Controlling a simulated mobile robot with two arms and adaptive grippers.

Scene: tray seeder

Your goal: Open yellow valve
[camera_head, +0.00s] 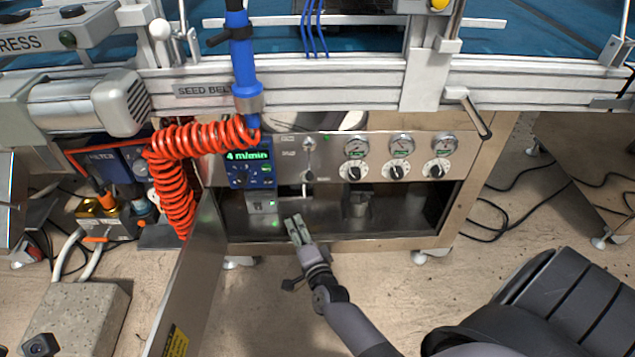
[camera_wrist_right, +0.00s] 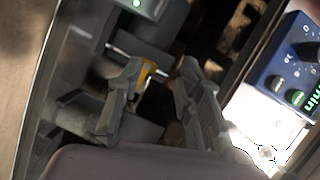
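My right gripper (camera_head: 295,225) reaches from below into the open front of the steel cabinet in the head view. In the right wrist view its two fingers (camera_wrist_right: 161,70) are apart. A small yellow part (camera_wrist_right: 148,70), which looks like the yellow valve's handle, shows between the fingertips, close to the left finger. I cannot tell whether the finger touches it. The rest of the valve is hidden by the fingers and shadow. I cannot make out this yellow part in the head view. My left gripper is not in view.
The cabinet's open door (camera_head: 185,285) stands left of my right arm. A blue control box (camera_head: 249,169) hangs above the opening, with gauges (camera_head: 401,145) and knobs to its right. A coiled orange hose (camera_head: 172,185) hangs at left.

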